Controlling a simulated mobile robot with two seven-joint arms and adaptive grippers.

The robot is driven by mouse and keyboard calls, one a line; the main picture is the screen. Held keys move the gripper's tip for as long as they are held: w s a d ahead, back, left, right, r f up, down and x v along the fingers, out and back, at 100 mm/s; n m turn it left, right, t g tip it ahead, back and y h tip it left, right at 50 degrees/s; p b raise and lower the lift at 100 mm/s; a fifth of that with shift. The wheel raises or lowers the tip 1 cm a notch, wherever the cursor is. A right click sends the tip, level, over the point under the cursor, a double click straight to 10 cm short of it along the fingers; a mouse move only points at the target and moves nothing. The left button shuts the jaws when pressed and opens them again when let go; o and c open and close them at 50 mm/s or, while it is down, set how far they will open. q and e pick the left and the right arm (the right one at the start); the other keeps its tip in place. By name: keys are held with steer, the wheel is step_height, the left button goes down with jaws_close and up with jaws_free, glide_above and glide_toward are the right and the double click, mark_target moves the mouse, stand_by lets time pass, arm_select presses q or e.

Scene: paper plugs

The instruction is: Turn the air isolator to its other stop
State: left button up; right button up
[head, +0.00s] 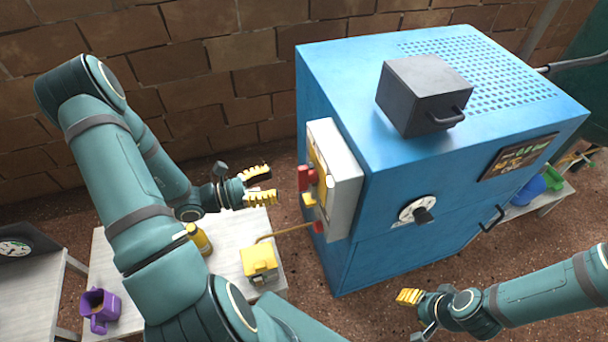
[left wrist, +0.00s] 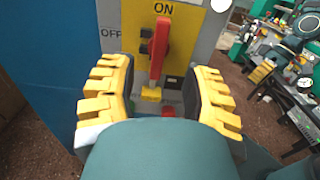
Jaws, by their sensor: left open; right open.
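The air isolator is a red lever (left wrist: 160,48) on a yellow plate, on a grey panel (head: 345,195) fixed to the blue machine's left side. In the left wrist view the lever stands upright, its upper end beneath the word ON; OFF is printed to its left. It also shows in the head view (head: 305,178). My left gripper (head: 264,186) is open in front of the panel, its yellow fingers apart and empty. In the left wrist view the fingers lie either side of the lever, with no contact visible. My right gripper (head: 409,300) is at the lower right, clear of the machine.
The blue machine (head: 385,240) carries a dark box (head: 425,95) on top and a dial (head: 416,211) in front. A yellow box (head: 258,263) with a hose, a yellow bottle (head: 198,240) and a purple mug (head: 98,308) stand on the left table. A brick wall is behind.

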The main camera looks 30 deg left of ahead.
mark_target(298, 177)
arm_select(q)
steer(key=x, duration=0.8)
steer(key=shift+w+d+b, duration=0.2)
steer(key=shift+b, duration=0.15)
steer(key=shift+c, duration=0.4)
jaws_close()
